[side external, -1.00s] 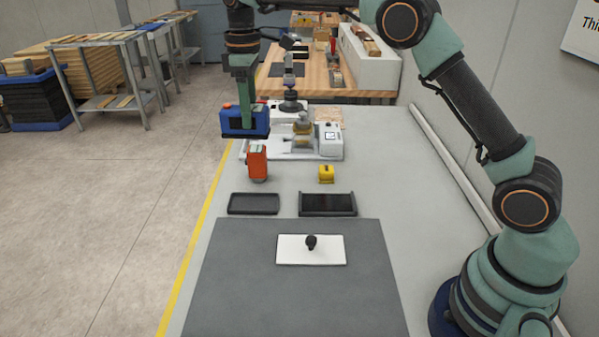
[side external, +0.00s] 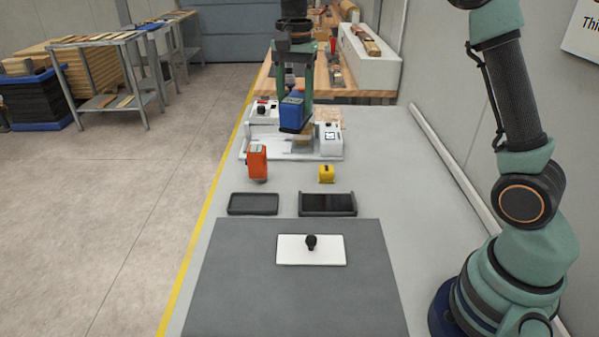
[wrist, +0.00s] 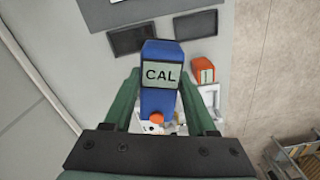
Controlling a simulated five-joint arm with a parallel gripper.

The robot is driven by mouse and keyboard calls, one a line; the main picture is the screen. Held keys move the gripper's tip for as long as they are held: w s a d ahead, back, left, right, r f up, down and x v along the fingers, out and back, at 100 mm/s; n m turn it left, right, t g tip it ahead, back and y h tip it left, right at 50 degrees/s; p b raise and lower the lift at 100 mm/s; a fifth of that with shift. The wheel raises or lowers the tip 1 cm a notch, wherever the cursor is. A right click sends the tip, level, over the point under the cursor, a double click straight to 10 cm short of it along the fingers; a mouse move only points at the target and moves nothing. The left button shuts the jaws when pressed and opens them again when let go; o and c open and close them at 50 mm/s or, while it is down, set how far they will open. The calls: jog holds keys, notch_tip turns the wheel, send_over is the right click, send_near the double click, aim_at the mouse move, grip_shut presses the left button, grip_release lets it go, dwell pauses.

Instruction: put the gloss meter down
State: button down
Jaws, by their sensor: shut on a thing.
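The gloss meter (side external: 292,113) is a blue box, held up in the air in front of the white machine in the side view. In the wrist view the gloss meter (wrist: 160,98) shows a screen reading "CAL" and an orange button. My gripper (side external: 295,98) is shut on it, with one green finger on each side, as the wrist view also shows. Its underside is hidden from the wrist camera.
The white machine (side external: 330,141) stands behind. A white plate (side external: 290,250) with a black knob lies on the grey mat (side external: 240,290).

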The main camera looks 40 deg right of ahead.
jog(key=s+d+m, duration=0.3)
jog(key=s+m, duration=0.1)
jog(key=m, duration=1.1)
send_over(323, 201)
notch_tip(323, 201, down, 20)
jog(key=shift+a+f, duration=0.1)
jog(key=shift+f, duration=0.1)
jog(key=shift+c, duration=1)
grip_release()
